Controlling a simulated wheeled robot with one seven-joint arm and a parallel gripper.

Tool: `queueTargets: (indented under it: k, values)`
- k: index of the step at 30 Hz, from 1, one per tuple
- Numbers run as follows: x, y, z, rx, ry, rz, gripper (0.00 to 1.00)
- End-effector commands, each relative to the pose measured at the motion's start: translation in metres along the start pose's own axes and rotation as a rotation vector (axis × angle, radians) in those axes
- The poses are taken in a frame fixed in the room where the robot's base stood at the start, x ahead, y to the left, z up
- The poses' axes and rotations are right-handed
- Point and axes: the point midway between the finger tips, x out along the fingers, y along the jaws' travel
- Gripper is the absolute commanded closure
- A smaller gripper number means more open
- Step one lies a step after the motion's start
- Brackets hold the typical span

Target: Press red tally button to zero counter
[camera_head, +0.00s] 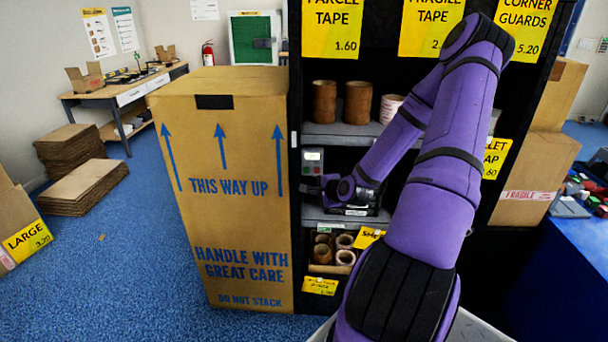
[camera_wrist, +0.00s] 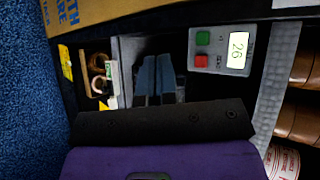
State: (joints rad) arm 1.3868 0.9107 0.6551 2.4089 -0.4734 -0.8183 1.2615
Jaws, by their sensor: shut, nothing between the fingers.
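The tally counter (camera_wrist: 219,64) is a pale grey box on the shelf unit's inner side. In the wrist view its display (camera_wrist: 237,49) reads 26, beside a green button (camera_wrist: 203,38) and the red tally button (camera_wrist: 201,61). The counter also shows small in the head view (camera_head: 312,155), just above my gripper (camera_head: 322,186). In the wrist view my gripper's blue fingers (camera_wrist: 156,72) are shut and empty, left of the red button and apart from it in the picture. Their exact depth gap to the button I cannot tell.
A tall carton (camera_head: 225,225) stands just left of the dark shelf unit (camera_head: 294,75). Tape rolls (camera_head: 357,102) sit on the shelf above my gripper, with more rolls (camera_head: 345,257) below. Blue floor at left is open, with flat cartons (camera_head: 88,187) beyond.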

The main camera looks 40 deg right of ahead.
Motion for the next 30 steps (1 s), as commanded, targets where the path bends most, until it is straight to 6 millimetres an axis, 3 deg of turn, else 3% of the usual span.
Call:
queueTargets:
  k: [6, 20, 30]
  values:
    - [0.000, 0.003, -0.011, 0.096, 0.012, -0.061, 1.00]
    - [0.001, 0.002, -0.013, 0.105, 0.013, -0.069, 1.00]
    - [0.022, -0.014, -0.030, 0.103, 0.013, -0.071, 1.00]
